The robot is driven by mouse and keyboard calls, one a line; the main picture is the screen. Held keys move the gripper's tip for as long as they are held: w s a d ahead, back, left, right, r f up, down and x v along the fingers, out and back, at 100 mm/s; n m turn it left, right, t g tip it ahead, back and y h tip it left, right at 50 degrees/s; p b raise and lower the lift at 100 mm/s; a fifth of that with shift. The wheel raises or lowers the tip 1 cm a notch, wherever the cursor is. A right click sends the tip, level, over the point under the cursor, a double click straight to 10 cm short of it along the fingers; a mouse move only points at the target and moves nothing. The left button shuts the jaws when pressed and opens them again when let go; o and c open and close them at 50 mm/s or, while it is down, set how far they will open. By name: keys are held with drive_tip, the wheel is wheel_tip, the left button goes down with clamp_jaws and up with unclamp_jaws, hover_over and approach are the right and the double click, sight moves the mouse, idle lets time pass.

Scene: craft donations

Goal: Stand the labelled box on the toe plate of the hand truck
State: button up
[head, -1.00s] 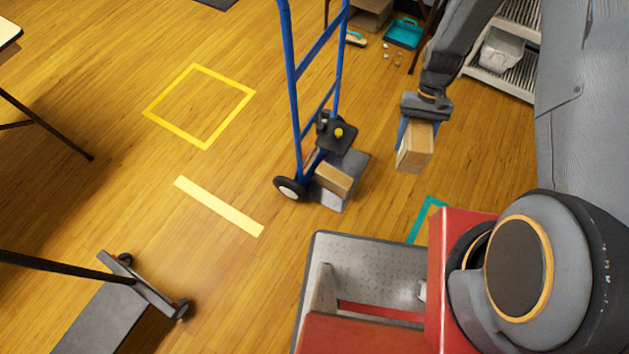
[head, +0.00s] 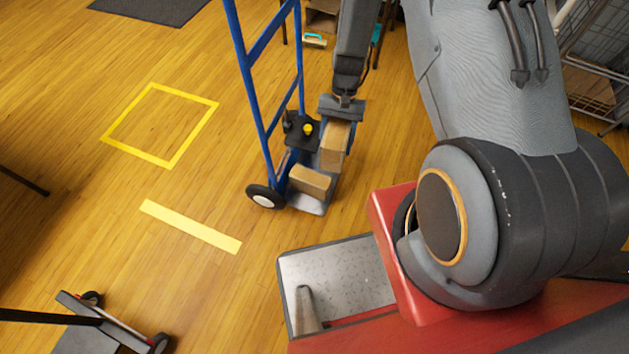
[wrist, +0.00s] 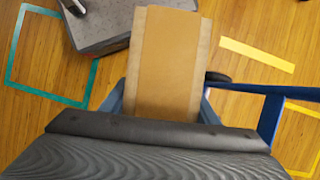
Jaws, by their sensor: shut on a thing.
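A brown cardboard box (head: 335,147) is held in my gripper (head: 336,132), over the right side of the hand truck's toe plate. The same box fills the upper middle of the wrist view (wrist: 165,65), between the two fingers. I cannot make out a label on it. The blue hand truck (head: 261,113) stands upright, its grey toe plate (head: 306,207) low on the floor. Another brown box (head: 310,181) sits on the toe plate, left of and nearer than the held box. I cannot tell whether the held box touches the plate or the other box.
A black part with a yellow knob (head: 303,130) is on the truck just left of the held box. My red base with a grey tray is in front. Yellow tape (head: 190,226) marks the floor at left. A dark wheeled cart (head: 110,325) stands at lower left.

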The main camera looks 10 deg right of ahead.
drive_tip(key=w+d+f+m+t+b, duration=0.2)
drive_tip(key=w+d+f+m+b, duration=0.2)
drive_tip(key=f+b, duration=0.7)
drive_tip(key=w+d+f+m+t+y+b, duration=0.1)
drive_tip(key=w+d+f+m+b, duration=0.3)
drive_tip(key=f+m+b, duration=0.4)
drive_tip(key=w+d+f+m+t+b, duration=0.3)
drive_tip(key=w+d+f+m+b, duration=0.2)
drive_tip(key=f+b, duration=1.1)
drive_tip(key=shift+d+f+m+y, duration=0.1)
drive_tip(key=shift+d+f+m, duration=0.2)
drive_tip(key=shift+f, duration=0.75)
drive_tip(key=shift+d+f+m+y, duration=0.15)
drive_tip(key=shift+f+m, duration=0.2)
drive_tip(key=shift+f, duration=0.7)
drive_tip(key=shift+d+f+m+y, duration=0.1)
drive_tip(key=shift+d+f+m, duration=0.2)
drive_tip(key=shift+f, duration=0.75)
drive_tip(key=b, duration=0.7)
hover_over(316, 167)
drive_tip(key=shift+d+t, duration=0.3)
drive_tip(key=b+x, duration=0.1)
drive_tip(key=x, duration=0.1)
drive_tip(key=shift+f+b, duration=0.35)
drive_tip(key=shift+f, duration=0.05)
drive_tip(key=shift+s+f+b, duration=0.1)
drive_tip(key=shift+f+b, duration=0.2)
drive_tip(key=shift+f, duration=0.1)
drive_tip(key=shift+f, duration=0.15)
